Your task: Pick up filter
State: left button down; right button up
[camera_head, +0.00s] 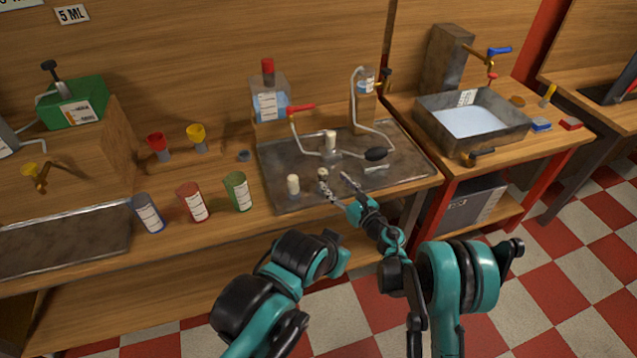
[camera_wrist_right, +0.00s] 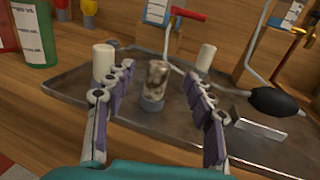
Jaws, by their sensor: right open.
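Several short cylinders that look like filters stand at the metal tray (camera_head: 275,160). A stained brown-grey filter (camera_wrist_right: 157,82) stands upright on a small grey base; it also shows in the head view (camera_head: 322,173). A white filter (camera_head: 293,184) stands to its left, also in the wrist view (camera_wrist_right: 103,62). Another white filter (camera_head: 330,140) stands farther back on a fitting, also in the wrist view (camera_wrist_right: 206,57). My right gripper (camera_head: 335,183) is open and empty, its fingers apart on either side of the stained filter in the wrist view. My left gripper is not visible.
A black bulb (camera_head: 376,154) and tubing lie at the tray's right. Blue, red and green cans (camera_head: 238,191) stand left of the tray. A bottle with a red cap (camera_head: 268,95) stands behind. A sink (camera_head: 470,122) is on the right.

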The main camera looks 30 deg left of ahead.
aim_at(326, 175)
jog(key=b+x, duration=0.1)
jog(key=x, duration=0.3)
jog(key=f+b+x, duration=0.1)
jog(key=x, duration=0.2)
jog(key=shift+d+b, duration=0.1)
jog(key=shift+b, duration=0.2)
jog(key=shift+w+a+r, duration=0.15)
jog(key=shift+w+a, duration=0.05)
jog(key=shift+a, duration=0.05)
grip_shut()
